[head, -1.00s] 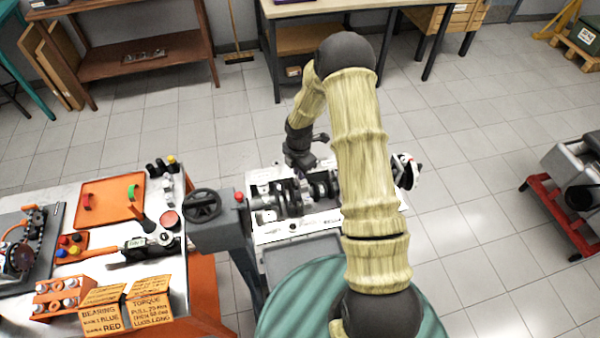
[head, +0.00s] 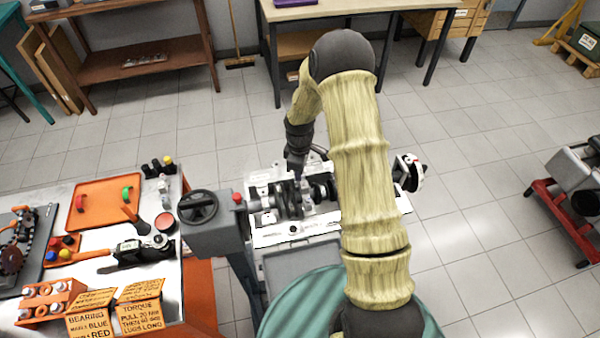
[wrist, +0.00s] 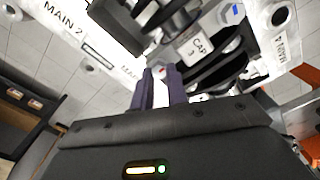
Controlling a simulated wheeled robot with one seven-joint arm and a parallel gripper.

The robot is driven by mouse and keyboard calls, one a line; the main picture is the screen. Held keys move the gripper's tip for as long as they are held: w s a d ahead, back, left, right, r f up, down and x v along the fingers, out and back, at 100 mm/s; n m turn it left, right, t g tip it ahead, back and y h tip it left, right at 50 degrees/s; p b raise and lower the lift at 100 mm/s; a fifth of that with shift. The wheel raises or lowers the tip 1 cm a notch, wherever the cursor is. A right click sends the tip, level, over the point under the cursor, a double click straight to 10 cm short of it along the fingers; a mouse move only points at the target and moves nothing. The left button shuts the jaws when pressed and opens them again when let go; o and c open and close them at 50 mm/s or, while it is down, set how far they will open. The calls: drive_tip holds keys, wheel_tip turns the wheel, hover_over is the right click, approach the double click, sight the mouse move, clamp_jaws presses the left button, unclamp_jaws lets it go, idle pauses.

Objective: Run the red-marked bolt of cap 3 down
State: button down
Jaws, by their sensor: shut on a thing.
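The white engine block (head: 265,238) carries the dark crankshaft and its bearing caps in the middle of the head view. My gripper (head: 298,178) points down over the caps. In the wrist view its two purple-grey fingers (wrist: 160,75) are close together on a small pale piece, seemingly a bolt, mostly hidden between them. A bolt head with a blue mark (wrist: 235,12) shows past that cap.
A grey stand with a handwheel (head: 198,207) is left of the block. An orange-sided bench with an orange tray (head: 103,203), a torque tool (head: 140,251) and instruction cards (head: 140,290) is further left. Clear floor lies right of the block.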

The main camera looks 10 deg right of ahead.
drive_tip(key=m+b, duration=0.1)
drive_tip(key=m, duration=0.4)
drive_tip(key=shift+w+m+b, duration=0.2)
drive_tip(key=shift+m+b, duration=0.1)
drive_tip(key=shift+b, duration=0.05)
drive_tip(key=m, duration=0.2)
drive_tip(key=m+b, duration=0.1)
drive_tip(key=m, duration=0.1)
drive_tip(key=shift+w+d+r+m, duration=0.1)
drive_tip(key=shift+d+r+m, duration=0.05)
drive_tip(key=shift+m, duration=0.15)
drive_tip(key=m, duration=0.3)
drive_tip(key=shift+m, duration=0.3)
drive_tip(key=m, duration=0.4)
drive_tip(key=shift+d, duration=0.15)
drive_tip(key=c, duration=1.6)
unclamp_jaws()
drive_tip(key=shift+c, duration=0.2)
